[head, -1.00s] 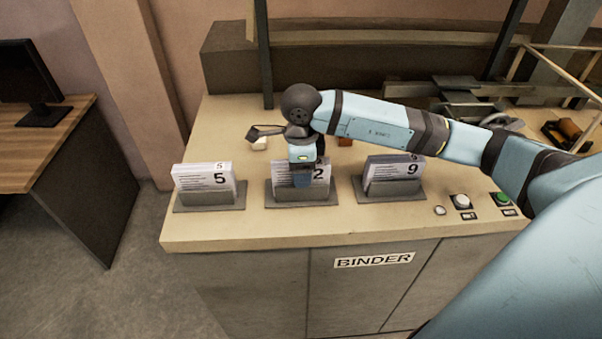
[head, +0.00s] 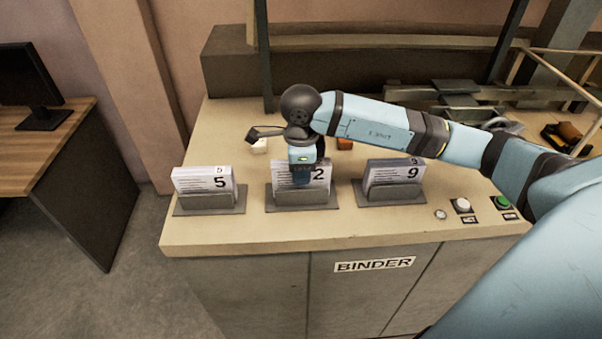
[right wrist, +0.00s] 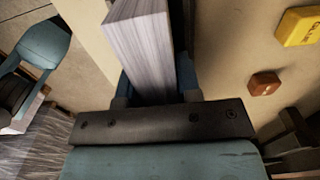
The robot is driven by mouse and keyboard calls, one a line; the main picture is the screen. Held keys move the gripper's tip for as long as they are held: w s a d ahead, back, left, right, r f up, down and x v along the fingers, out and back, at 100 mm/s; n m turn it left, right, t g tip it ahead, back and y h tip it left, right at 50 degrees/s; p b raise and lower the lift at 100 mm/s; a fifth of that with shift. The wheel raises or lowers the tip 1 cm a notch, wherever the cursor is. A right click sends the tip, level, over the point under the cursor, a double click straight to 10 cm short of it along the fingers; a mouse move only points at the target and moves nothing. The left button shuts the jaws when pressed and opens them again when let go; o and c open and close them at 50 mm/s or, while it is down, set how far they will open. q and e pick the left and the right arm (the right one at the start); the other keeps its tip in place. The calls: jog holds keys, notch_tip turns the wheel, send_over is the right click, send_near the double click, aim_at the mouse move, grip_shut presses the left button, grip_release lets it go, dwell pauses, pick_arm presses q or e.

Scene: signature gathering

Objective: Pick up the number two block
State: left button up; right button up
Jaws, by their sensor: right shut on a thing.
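The number two block (head: 319,174) is a white stack of sheets with a black 2. My left gripper is not in view.
A white button (head: 461,204) and a green button (head: 502,202) are at the table's right. A wooden desk (head: 50,140) with a monitor stands at the left.

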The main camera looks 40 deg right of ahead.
notch_tip(320, 180, up, 19)
jog(key=b, duration=0.1)
dwell(0.3)
